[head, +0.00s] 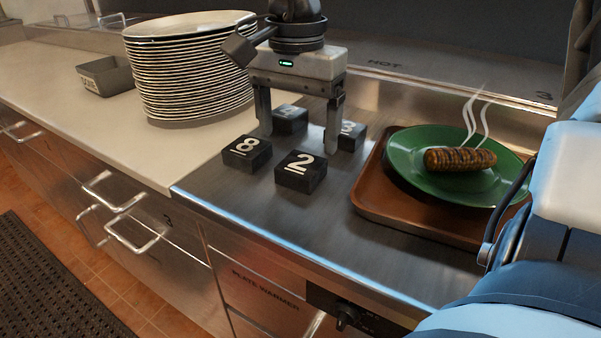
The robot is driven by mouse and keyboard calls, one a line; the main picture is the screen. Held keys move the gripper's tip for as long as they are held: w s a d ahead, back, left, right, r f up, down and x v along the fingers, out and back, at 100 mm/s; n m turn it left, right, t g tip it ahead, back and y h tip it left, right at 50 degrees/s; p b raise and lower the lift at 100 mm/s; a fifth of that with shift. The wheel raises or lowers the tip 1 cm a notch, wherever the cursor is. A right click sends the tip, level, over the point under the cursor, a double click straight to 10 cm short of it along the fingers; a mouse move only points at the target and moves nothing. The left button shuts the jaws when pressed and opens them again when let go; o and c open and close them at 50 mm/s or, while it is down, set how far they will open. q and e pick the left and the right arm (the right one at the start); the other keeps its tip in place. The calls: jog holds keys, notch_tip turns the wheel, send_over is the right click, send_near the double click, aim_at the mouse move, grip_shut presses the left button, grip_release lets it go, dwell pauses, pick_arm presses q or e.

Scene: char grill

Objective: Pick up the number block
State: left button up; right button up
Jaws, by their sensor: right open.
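Several black number blocks sit on the steel counter. The block marked 8 (247,153) is at the front left, and the block marked 2 (301,173) is at the front middle. A back block (290,119) has a number too hard to read. A block on the right (353,135) seems to show a 3 and is partly covered by a finger. My right gripper (298,141) points down with its fingers spread and nothing between them. In the picture its fingers stand either side of the back block; I cannot tell their exact height or depth.
A tall stack of plates (192,80) stands behind left, beside a small grey container (106,76). On the right, a brown tray (375,205) holds a green plate (408,151) with a steaming grilled item (460,160). The steel counter (290,222) is clear in front of the blocks.

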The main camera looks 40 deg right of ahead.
aim_at(301, 163)
jog(key=f, duration=0.2)
jog(key=d+f, duration=0.1)
jog(key=f, duration=0.2)
jog(key=shift+w+d+f, duration=0.1)
jog(key=shift+w+f, duration=0.05)
jog(key=shift+f, duration=0.65)
jog(key=c, duration=1.1)
